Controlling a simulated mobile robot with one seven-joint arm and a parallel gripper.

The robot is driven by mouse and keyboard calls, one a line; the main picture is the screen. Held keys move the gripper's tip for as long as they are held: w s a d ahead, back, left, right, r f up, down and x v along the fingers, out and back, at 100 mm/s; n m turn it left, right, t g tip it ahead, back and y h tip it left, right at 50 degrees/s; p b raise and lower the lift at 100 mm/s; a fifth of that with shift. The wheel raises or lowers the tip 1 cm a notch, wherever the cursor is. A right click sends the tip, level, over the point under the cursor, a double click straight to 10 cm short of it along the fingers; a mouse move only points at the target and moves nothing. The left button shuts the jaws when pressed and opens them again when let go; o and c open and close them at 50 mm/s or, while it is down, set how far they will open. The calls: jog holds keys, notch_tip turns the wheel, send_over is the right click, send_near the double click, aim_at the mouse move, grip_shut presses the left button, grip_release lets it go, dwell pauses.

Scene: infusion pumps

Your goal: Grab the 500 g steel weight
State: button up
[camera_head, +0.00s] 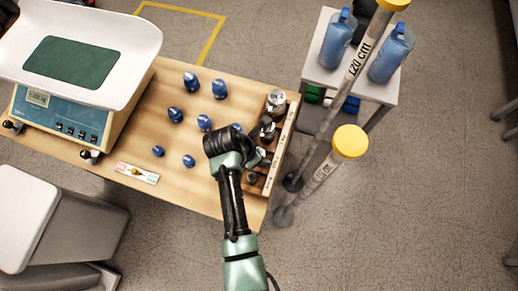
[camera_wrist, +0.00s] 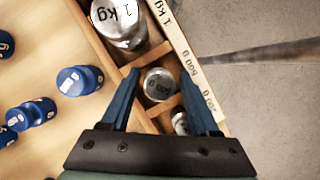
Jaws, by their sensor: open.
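The steel weight (camera_wrist: 160,85) sits upright in a compartment of the wooden rack, in the slot beside the printed "500 g" label. In the wrist view my gripper (camera_wrist: 159,73) is open, with one blue finger on each side of this weight. A gap shows between the weight and each finger, and I cannot tell how far down the fingers reach. In the head view my arm and gripper partly cover this part of the rack (camera_head: 284,148).
A larger 1 kg weight (camera_wrist: 117,20) stands in the neighbouring compartment, and a smaller weight (camera_wrist: 181,122) on the other side. Rack walls divide them. Several blue weights (camera_head: 191,81) stand on the wooden table, near a scale (camera_head: 60,118). Yellow-topped poles (camera_head: 350,142) stand right of the table.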

grip_shut()
jog(key=shift+r, duration=0.2)
dwell(0.3)
